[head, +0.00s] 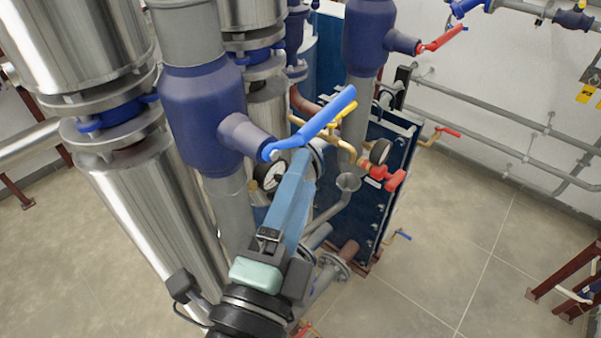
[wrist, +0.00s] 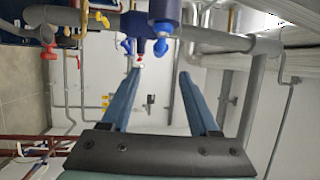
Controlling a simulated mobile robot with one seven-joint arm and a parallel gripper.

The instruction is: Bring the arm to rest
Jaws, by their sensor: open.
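My gripper (head: 303,162) points up and away from me in the middle of the head view, its blue fingers seen nearly edge-on. In the wrist view my gripper (wrist: 160,71) is open, with two blue fingers apart and nothing between them. In the head view the fingertips appear just below a blue lever (head: 318,118) on a large blue valve (head: 203,105). I cannot tell the distance in depth.
Steel-clad pipes (head: 150,205) stand close on the left. A red lever (head: 443,38) is at upper right. Tiled floor (head: 450,250) is open on the right.

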